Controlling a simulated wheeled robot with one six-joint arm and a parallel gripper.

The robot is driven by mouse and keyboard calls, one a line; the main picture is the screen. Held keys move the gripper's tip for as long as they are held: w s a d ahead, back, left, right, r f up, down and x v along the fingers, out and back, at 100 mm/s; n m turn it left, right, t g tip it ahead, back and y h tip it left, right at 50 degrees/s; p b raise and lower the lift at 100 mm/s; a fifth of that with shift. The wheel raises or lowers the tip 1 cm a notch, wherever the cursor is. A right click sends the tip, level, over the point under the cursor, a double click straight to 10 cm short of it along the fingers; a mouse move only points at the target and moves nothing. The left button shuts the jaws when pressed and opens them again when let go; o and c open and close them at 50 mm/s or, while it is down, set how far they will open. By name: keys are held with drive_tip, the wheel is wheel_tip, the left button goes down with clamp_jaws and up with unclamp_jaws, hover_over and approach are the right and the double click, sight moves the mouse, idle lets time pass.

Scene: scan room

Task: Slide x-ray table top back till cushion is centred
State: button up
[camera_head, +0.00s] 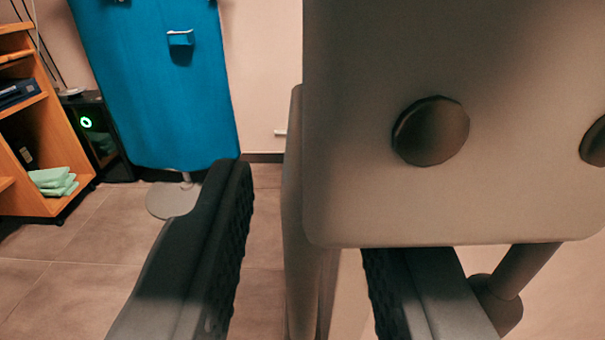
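My gripper (303,215) is open, with two dark ridged fingers spread apart. A large beige-grey panel (350,190) with rounded corners and dark round knobs (431,131) fills the upper right, close to the camera. It covers the tip of my right finger. It may be part of the x-ray equipment; I cannot tell which part. A grey upright piece (296,180) runs along the panel's left side and shows between my fingers. I see no contact with the fingers. No table top or cushion can be made out in this view.
A blue panel (160,85) on a round-footed stand (172,200) stands at the back left. A wooden shelf unit (40,205) holding folded green cloths (53,181) is at far left, beside a black box (100,140) with a green light. Tiled floor (75,285) is clear at lower left.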

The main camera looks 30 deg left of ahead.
clamp_jaws()
drive_tip(key=x, duration=0.5)
drive_tip(key=shift+w, duration=0.2)
unclamp_jaws()
idle(0.5)
